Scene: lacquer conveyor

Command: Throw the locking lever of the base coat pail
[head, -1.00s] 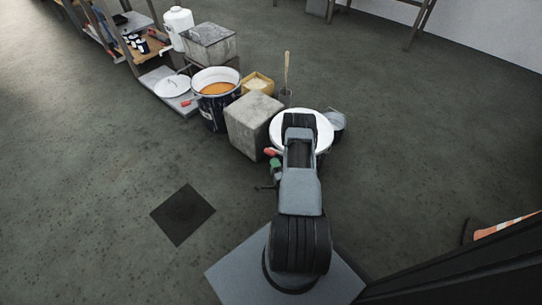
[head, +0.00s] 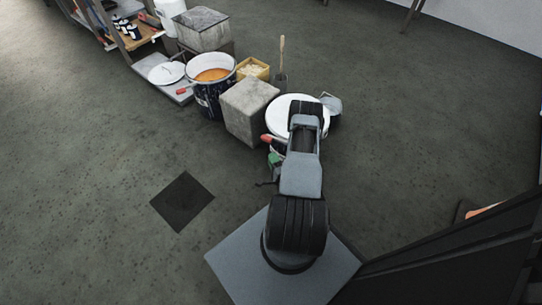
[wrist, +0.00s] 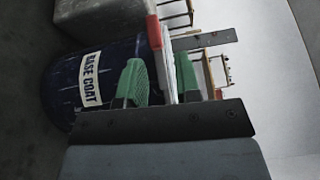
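The base coat pail (wrist: 62,75) is dark blue with a white label reading BASE COAT, lying sideways in the tilted wrist view. In the head view its round white lid (head: 285,112) shows, partly covered by my arm. The locking lever has a red grip (wrist: 154,32), at the pail's lid side in the wrist view; it also shows left of the lid in the head view (head: 266,139). My gripper (wrist: 162,68) has green fingers apart, one on each side of a pale strip below the red grip. I cannot tell whether they touch it.
A grey block (head: 250,108) stands close left of the pail. Beyond it are an open pail of orange liquid (head: 214,76), a yellow box (head: 254,67) and a container with a wooden handle (head: 281,62). A dark floor patch (head: 183,202) lies left; floor there is clear.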

